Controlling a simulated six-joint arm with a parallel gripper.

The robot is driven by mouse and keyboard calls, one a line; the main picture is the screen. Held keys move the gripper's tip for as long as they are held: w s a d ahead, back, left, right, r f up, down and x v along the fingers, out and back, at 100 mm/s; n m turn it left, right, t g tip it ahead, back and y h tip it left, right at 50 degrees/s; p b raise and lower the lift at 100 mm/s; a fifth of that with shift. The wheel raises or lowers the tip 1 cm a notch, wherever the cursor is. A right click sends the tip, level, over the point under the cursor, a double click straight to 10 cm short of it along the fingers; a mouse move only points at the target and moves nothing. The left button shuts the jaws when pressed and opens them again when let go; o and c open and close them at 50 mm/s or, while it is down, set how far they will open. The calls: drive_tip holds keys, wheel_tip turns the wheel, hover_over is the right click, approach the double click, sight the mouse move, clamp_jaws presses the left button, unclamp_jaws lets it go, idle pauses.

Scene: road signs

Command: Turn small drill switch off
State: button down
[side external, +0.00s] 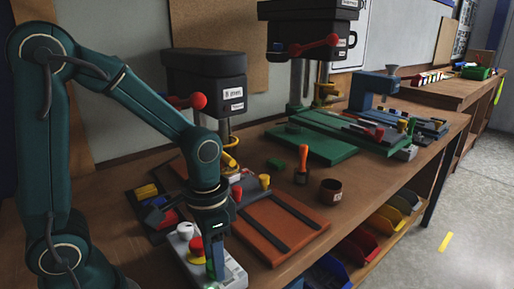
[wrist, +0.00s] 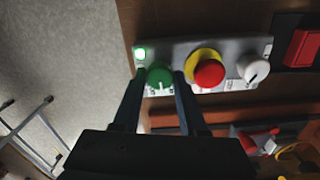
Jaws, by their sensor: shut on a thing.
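The small drill (side external: 207,72), dark and with a red-knobbed lever, stands behind my arm in the side view. Its grey switch box (side external: 234,274) lies at the table's front edge. In the wrist view, the switch box (wrist: 215,47) has a lit green lamp (wrist: 141,54), a green knob (wrist: 159,76), a red button on a yellow ring (wrist: 208,70) and a white knob (wrist: 253,68). My gripper (wrist: 160,74) points at the box, its fingers on either side of the green knob and shut on it. In the side view, my gripper (side external: 213,268) hides that knob.
A larger drill (side external: 310,32) stands further back. Coloured bins (side external: 365,252) sit below the tabletop.

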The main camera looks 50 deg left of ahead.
drive_tip(key=m, duration=0.6)
drive_tip(key=shift+m, duration=0.4)
idle(0.4)
drive_tip(key=c, duration=0.7)
unclamp_jaws()
drive_tip(key=shift+c, duration=0.2)
drive_tip(key=shift+r, duration=2.6)
